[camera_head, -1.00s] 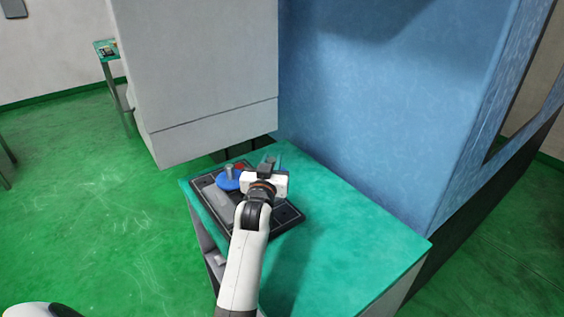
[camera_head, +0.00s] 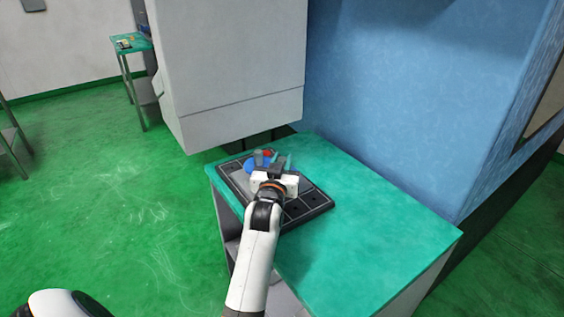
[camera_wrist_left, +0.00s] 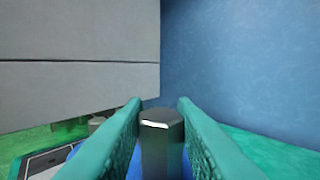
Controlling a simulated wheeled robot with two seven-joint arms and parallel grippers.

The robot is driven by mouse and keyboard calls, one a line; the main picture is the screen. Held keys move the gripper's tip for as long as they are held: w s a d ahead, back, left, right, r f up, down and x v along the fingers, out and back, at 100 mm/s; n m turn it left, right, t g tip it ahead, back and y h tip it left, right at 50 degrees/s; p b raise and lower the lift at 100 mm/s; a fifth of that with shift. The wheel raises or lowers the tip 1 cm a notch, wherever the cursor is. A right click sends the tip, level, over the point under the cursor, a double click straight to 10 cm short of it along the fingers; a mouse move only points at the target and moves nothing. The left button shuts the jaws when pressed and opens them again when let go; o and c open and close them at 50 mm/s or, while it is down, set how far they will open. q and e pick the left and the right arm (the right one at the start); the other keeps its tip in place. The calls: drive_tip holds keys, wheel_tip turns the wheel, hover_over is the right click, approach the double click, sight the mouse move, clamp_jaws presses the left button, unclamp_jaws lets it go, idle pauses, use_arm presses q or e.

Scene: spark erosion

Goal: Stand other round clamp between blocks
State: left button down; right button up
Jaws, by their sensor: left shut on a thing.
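My left gripper (camera_head: 282,164) is over the black tray (camera_head: 316,201) on the teal bench. In the wrist view its teal fingers are shut on the grey, flat-sided post of a round clamp (camera_wrist_left: 161,148). The post looks upright, with blue below it; fingers hide most of its base. Another round clamp (camera_head: 258,157), a blue disc with a grey post, is at the tray's far left part, just left of the gripper. A grey knob (camera_wrist_left: 96,122) shows left of the fingers in the wrist view. I cannot make out the blocks. My right gripper is not in view.
The teal bench top (camera_head: 375,215) is clear to the right. A grey machine housing (camera_head: 235,70) overhangs behind the tray, and a blue wall (camera_head: 410,90) stands along the back right.

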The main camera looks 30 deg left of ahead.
use_arm(q)
drive_tip(key=shift+f+b, duration=0.3)
drive_tip(key=shift+f, duration=0.15)
wheel_tip(320, 180, down, 2)
drive_tip(key=shift+f+b, duration=0.1)
drive_tip(key=shift+b, duration=1.1)
drive_tip(key=shift+f, duration=0.55)
drive_tip(key=c, duration=1.1)
unclamp_jaws()
drive_tip(key=shift+f, duration=0.25)
wheel_tip(320, 180, up, 12)
drive_tip(key=p, duration=1)
drive_tip(key=shift+f+p, duration=0.25)
drive_tip(key=shift+p, duration=0.15)
drive_tip(key=shift+f, duration=0.15)
